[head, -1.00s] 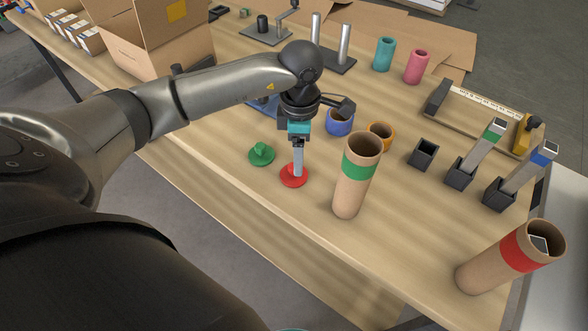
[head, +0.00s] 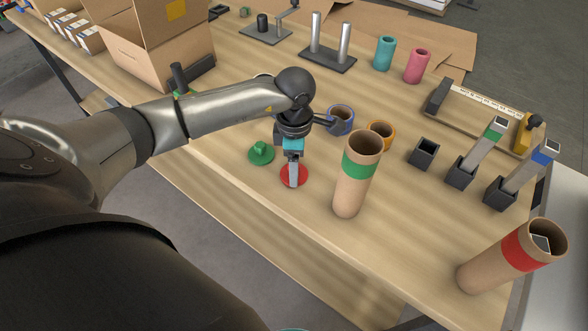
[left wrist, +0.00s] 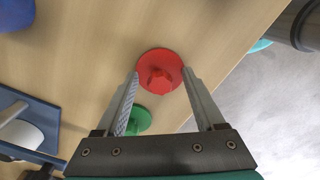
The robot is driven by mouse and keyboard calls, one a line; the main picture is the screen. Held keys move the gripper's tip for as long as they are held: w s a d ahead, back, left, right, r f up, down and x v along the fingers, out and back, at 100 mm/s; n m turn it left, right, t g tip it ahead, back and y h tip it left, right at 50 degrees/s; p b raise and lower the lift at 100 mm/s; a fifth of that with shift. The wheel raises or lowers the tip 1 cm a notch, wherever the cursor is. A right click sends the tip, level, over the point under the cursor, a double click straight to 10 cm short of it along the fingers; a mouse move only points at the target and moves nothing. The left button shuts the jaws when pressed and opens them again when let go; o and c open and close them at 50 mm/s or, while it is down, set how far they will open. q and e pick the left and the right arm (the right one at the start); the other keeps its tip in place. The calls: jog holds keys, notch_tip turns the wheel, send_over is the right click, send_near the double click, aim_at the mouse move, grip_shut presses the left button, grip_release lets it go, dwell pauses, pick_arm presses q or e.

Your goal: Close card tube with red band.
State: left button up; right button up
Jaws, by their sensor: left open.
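The card tube with the red band (head: 512,256) stands tilted at the table's front right corner. Its top is open and something pale shows inside. A red cap with a raised knob (head: 294,177) lies on the table; it also shows in the left wrist view (left wrist: 160,72). My left gripper (head: 293,184) is over the red cap, pointing down. In the left wrist view its open fingers (left wrist: 160,80) are on either side of the cap's knob, with nothing gripped. I cannot tell how far the fingertips are above the table. My right gripper is not in view.
A green cap (head: 261,153) lies just left of the red one. An open tube with a green band (head: 357,175) stands close to the right of my gripper. Blue (head: 340,120) and orange (head: 380,134) rings and dark holders stand behind.

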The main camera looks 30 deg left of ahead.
pick_arm(q)
grip_shut()
dwell(0.5)
jog(key=shift+r, duration=0.15)
notch_tip(320, 180, up, 20)
jog(key=p, duration=0.2)
dwell(0.3)
